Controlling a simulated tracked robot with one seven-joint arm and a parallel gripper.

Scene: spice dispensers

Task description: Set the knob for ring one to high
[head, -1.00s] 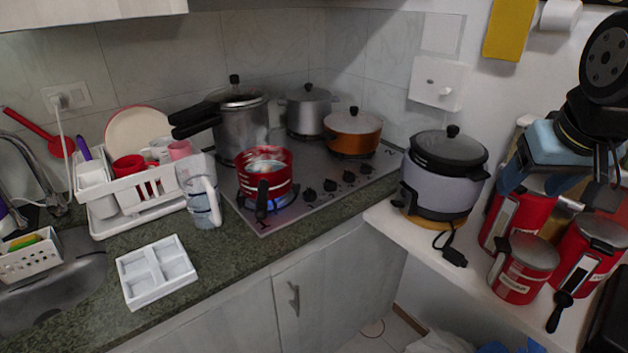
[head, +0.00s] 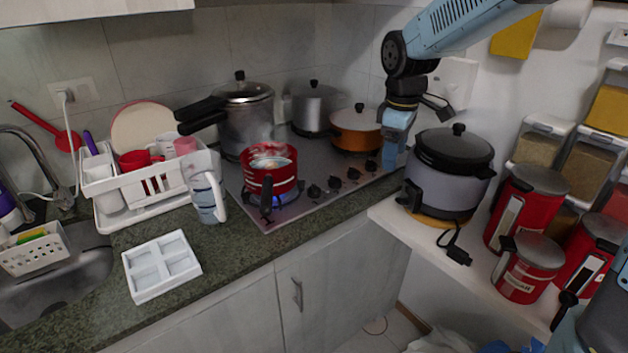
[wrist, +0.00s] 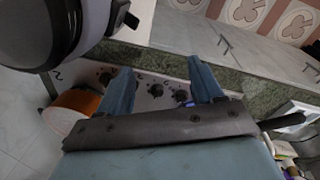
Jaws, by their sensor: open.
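The stove (head: 305,213) has a row of several black knobs (head: 334,182) along its front edge. I cannot tell which knob is for ring one, nor read the knob settings. A red pot (head: 270,182) stands on the front left burner, with a blue glow beneath it. My gripper (head: 391,165) hangs near the right end of the knob row, pointing down, between the stove and the rice cooker. In the wrist view, my gripper (wrist: 159,63) is open and empty, its two blue fingers spread; knobs (wrist: 155,89) show between and beside the fingers.
A grey rice cooker (head: 446,180) stands close to the right of my gripper. An orange pot (head: 354,132) is behind it, on the stove. A jug (head: 205,193) and a white tray (head: 160,266) are to the left. Red canisters (head: 527,268) stand on the right shelf.

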